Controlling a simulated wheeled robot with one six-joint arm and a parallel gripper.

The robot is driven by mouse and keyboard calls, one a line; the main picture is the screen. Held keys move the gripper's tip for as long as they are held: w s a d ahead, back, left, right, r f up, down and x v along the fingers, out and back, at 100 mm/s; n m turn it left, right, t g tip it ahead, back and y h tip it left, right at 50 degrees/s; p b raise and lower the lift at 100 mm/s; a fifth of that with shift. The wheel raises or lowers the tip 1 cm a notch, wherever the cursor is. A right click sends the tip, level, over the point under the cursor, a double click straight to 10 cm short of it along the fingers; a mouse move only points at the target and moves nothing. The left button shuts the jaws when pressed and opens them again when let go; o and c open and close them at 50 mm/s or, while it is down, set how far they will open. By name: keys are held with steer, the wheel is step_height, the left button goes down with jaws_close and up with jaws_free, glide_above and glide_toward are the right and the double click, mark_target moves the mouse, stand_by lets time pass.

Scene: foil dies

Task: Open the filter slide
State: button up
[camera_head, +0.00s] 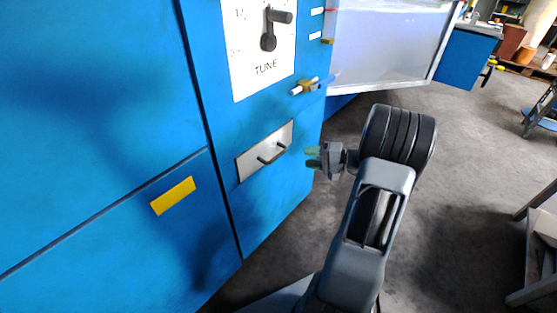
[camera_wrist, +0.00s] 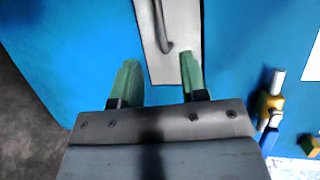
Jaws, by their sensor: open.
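The filter slide looks to be the light grey panel (camera_head: 246,164) set in the front of the blue cabinet, with a dark bar handle (camera_head: 272,154) on it. The panel's plate (camera_wrist: 150,62) and its handle (camera_wrist: 160,25) also show in the wrist view, just beyond the fingertips. My gripper (camera_head: 312,158) is to the right of the handle, apart from it. Its two green-tipped fingers (camera_wrist: 158,80) are open with nothing between them. The handle's far end is cut off by the wrist view's top edge.
A white TUNE plate (camera_head: 250,60) with a dark lever (camera_head: 269,32) is above the panel. A yellow label (camera_head: 173,196) is at lower left. An open, pale door-like panel (camera_head: 385,45) stands behind.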

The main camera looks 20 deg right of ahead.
mark_target(278, 155)
steer(key=b+x, duration=0.1)
steer(key=x, duration=1)
steer(key=shift+a+b, duration=0.2)
steer(key=shift+b, duration=0.1)
steer(key=shift+c, duration=0.5)
jaws_close()
